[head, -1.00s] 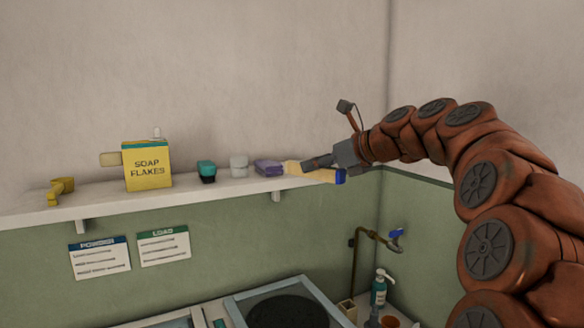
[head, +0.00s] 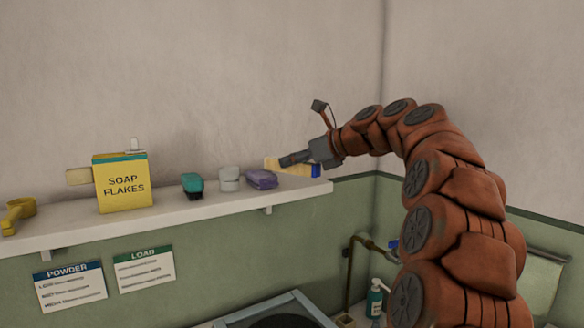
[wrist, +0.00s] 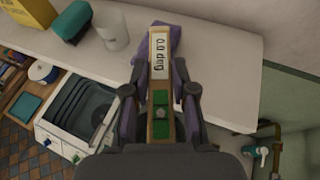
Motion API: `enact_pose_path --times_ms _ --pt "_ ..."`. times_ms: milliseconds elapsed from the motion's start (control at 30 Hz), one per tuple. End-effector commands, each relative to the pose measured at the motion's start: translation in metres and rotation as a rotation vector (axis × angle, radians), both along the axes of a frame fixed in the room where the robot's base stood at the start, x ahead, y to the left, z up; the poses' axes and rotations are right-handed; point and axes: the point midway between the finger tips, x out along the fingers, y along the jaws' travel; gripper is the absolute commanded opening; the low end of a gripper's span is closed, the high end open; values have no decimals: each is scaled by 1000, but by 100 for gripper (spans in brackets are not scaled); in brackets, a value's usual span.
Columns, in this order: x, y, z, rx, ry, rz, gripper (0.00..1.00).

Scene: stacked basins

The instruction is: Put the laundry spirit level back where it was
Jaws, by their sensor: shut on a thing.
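In the wrist view the level (wrist: 159,58) has a display reading 0.0 deg and a green part. My gripper (head: 288,159) is shut on the level, one finger on each side of it. The level is over the shelf (head: 225,203), close to a purple folded cloth-like item (head: 261,180). I cannot tell whether the level touches the shelf. My fingers hide part of it.
A grey-white cup (head: 229,179), a teal brush-like item (head: 192,184), a yellow soap flakes box (head: 123,184) and a yellow scoop (head: 19,212) stand along the shelf to the left. The shelf's right tip is bare.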

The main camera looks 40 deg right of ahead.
Motion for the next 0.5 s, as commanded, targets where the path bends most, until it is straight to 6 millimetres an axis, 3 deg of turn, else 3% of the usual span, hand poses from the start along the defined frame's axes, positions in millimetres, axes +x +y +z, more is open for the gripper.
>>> enact_pose_path --times_ms 500 --pt "53 -36 -5 -2 -1 1 0"
